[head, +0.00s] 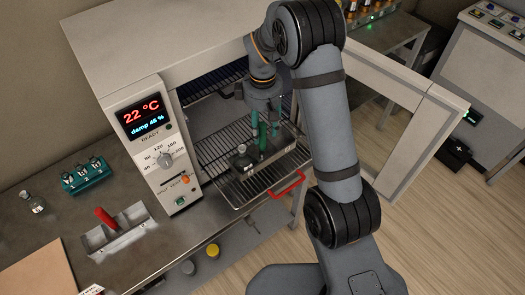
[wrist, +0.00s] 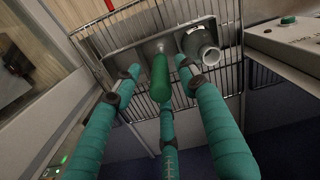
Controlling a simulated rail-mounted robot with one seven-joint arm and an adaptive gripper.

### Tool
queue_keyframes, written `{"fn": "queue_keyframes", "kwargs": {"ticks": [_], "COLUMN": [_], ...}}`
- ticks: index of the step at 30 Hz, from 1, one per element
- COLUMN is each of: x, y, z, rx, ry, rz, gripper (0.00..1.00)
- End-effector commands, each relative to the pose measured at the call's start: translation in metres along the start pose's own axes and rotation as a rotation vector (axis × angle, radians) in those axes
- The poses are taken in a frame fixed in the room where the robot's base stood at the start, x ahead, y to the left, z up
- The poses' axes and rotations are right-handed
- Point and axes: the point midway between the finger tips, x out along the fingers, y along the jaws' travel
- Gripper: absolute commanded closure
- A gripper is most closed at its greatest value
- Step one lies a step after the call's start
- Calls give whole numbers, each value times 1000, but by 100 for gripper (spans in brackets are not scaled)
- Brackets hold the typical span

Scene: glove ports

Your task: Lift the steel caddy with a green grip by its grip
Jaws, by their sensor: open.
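The steel caddy (head: 284,141) sits on the pulled-out wire rack of the oven; in the wrist view its tray (wrist: 125,58) lies across the rack bars. Its green grip (wrist: 160,79) stands up from the tray's middle. A bottle with a pale open-looking neck (wrist: 203,47) is in the caddy, right of the grip in the wrist view. My gripper (head: 264,127) points down over the caddy. Its teal fingers are open and spread around the green grip, with gaps visible between them and it. In the head view the fingers partly hide the grip.
The oven's door (head: 408,135) stands open at the right; the rack (head: 222,172) has a red front handle (head: 287,185). Oven walls and an upper rack (head: 212,84) are close by. A second caddy with a red grip (head: 106,217) and a teal vial block (head: 86,176) are on the bench.

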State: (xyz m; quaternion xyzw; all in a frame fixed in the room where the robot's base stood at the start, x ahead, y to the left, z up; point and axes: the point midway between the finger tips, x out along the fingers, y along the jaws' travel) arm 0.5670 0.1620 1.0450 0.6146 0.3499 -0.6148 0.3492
Motion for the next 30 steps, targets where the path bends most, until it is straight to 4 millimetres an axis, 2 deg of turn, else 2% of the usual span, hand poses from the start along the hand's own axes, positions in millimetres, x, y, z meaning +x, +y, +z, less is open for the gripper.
{"fn": "queue_keyframes", "kwargs": {"ticks": [2,23,30], "x": [0,-1,-1], "y": [0,0,0], "z": [0,0,0], "rx": [-1,-1,-1], "ry": [0,0,0], "rz": [0,1,1], "gripper": [58,99,100]}}
